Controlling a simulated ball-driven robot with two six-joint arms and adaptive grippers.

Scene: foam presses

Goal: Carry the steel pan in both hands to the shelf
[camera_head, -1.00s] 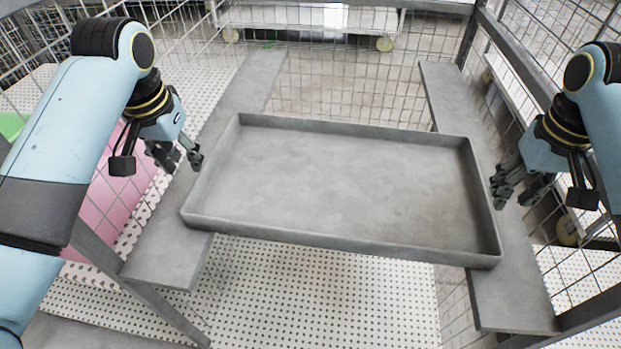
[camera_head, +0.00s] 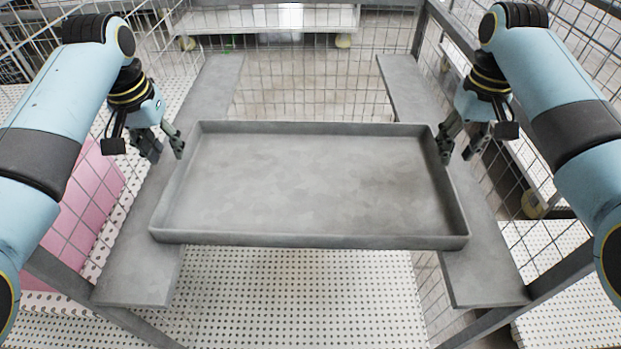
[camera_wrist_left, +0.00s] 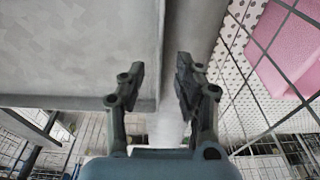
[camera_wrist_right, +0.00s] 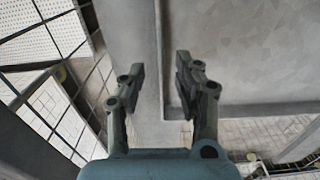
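The steel pan (camera_head: 310,240), a wide shallow grey tray, lies empty and level across two grey ledges. My left gripper (camera_head: 163,148) is open by the pan's left wall, near its far corner. In the left wrist view its fingers (camera_wrist_left: 155,85) stand either side of the pan's rim line (camera_wrist_left: 161,50). My right gripper (camera_head: 463,146) is open at the pan's right wall, near the far corner. In the right wrist view the rim (camera_wrist_right: 162,50) shows between its fingers (camera_wrist_right: 160,85). I cannot tell how far the fingers reach down. The shelf cannot be made out for certain.
The left ledge (camera_head: 140,275) and right ledge (camera_head: 485,280) belong to a wire-mesh frame. A pink block (camera_head: 75,215) stands behind mesh at left. A white wheeled rack (camera_head: 265,18) is at the back. Perforated white floor (camera_head: 300,300) shows in front.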

